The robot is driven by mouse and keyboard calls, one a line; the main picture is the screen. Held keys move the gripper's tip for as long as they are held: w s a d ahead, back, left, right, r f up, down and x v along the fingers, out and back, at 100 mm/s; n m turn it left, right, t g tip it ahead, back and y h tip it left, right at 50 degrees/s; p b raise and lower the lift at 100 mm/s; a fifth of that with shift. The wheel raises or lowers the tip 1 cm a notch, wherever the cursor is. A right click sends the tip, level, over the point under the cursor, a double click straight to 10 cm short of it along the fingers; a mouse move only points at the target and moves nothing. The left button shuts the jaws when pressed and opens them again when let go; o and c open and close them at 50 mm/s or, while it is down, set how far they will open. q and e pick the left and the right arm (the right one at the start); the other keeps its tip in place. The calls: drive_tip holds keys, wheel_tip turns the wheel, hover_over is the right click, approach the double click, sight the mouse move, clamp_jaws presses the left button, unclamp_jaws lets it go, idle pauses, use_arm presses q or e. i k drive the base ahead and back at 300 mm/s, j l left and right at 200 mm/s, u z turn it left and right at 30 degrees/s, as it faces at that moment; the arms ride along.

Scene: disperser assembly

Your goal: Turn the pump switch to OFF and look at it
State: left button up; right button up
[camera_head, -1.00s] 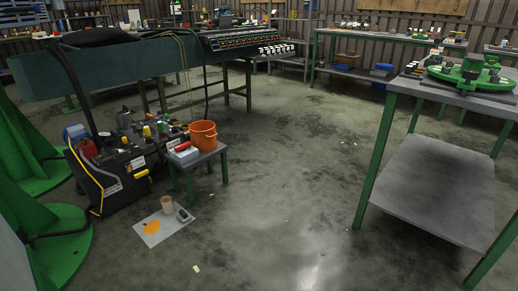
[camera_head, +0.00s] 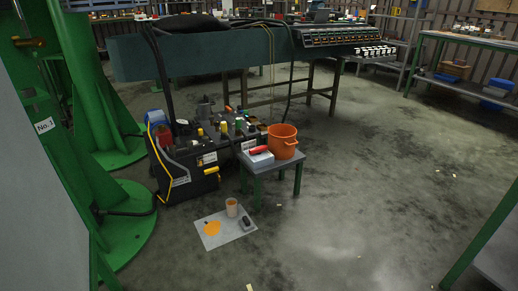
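A dark pump unit (camera_head: 187,177) stands on the floor left of centre in the head view. Its top carries several coloured knobs and fittings, a red part (camera_head: 164,139), a blue part (camera_head: 155,117) and a yellow hose. Small white labels show on its side. I cannot make out which part is the pump switch, nor its position; it is too small at this distance. Neither of my grippers shows in the view.
A small stool (camera_head: 268,171) beside the unit holds an orange bucket (camera_head: 283,141) and a red-and-white item. A white sheet (camera_head: 238,233) with a cup and orange spill lies on the floor in front. Green columns stand left. Floor at centre right is clear.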

sight(258, 151)
drive_tip(key=i+l+u, duration=0.1)
drive_tip(key=i+l, duration=0.2)
drive_tip(key=i+l+u, duration=0.1)
drive_tip(key=i+l, duration=0.15)
drive_tip(key=l, duration=0.15)
drive_tip(key=i+l+u, duration=0.15)
drive_tip(key=i+l, duration=0.1)
drive_tip(key=l, duration=0.1)
